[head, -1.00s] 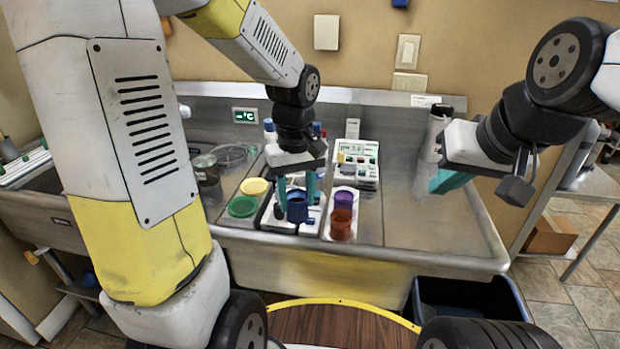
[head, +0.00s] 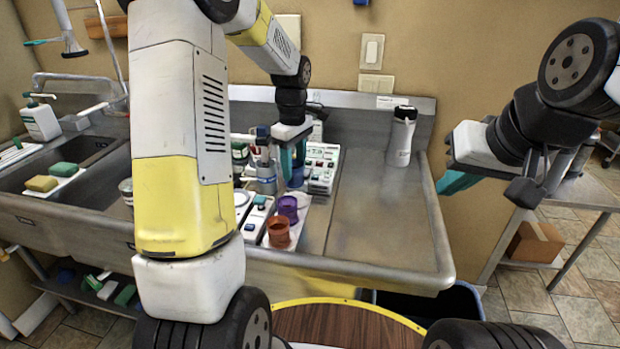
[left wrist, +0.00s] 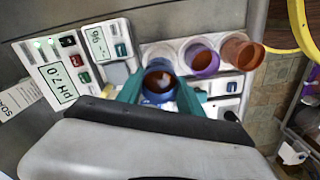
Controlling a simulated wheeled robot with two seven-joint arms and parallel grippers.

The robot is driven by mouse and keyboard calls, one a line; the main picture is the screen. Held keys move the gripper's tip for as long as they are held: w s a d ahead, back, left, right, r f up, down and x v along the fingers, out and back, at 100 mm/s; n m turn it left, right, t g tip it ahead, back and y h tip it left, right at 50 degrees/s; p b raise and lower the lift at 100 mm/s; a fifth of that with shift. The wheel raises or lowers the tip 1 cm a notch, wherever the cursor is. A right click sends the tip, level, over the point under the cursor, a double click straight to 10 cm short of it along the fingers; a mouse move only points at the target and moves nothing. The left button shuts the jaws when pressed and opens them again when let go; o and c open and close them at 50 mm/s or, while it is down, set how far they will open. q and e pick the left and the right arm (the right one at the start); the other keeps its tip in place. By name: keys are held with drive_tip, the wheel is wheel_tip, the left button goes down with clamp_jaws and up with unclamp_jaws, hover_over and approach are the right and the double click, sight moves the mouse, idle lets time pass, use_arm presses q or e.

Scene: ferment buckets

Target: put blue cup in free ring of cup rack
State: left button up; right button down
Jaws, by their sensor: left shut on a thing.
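My left gripper (head: 293,160) is shut on the blue cup (head: 297,176) and holds it upright at the far end of the cup rack (head: 298,233), beyond the purple cup (head: 288,207). The orange-brown cup (head: 279,232) is at the rack's near end. In the left wrist view the blue cup (left wrist: 160,97) sits between the teal fingers, beside the rack's white top (left wrist: 177,46). The purple cup (left wrist: 202,58) and orange-brown cup (left wrist: 241,52) line up to the right. Whether the blue cup is inside a ring is hidden. My right gripper (head: 458,182) is empty at right; its opening is unclear.
A pH meter (head: 322,160) stands just behind the rack, close to the left gripper. A bottle holder (head: 264,178) is left of it. A white bottle (head: 401,137) stands at the back right. The steel counter (head: 375,215) right of the rack is clear.

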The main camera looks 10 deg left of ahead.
sight(295, 184)
use_arm(q)
drive_tip(key=shift+f, duration=2.95)
drive_tip(key=shift+f, duration=0.1)
drive_tip(key=o, duration=1.1)
drive_tip(key=shift+o, duration=0.2)
wheel_tip(295, 184, up, 12)
drive_tip(key=s+r+m+t, duration=0.3)
drive_tip(key=s+r+m, duration=0.4)
drive_tip(key=s, duration=0.4)
drive_tip(key=s+d+r+m+t+h, duration=0.2)
drive_tip(key=s+m, duration=0.4)
drive_tip(key=s, duration=0.7)
drive_tip(key=shift+s+d+m+t, duration=0.15)
drive_tip(key=shift+m+t, duration=0.25)
drive_tip(key=shift+t, duration=0.2)
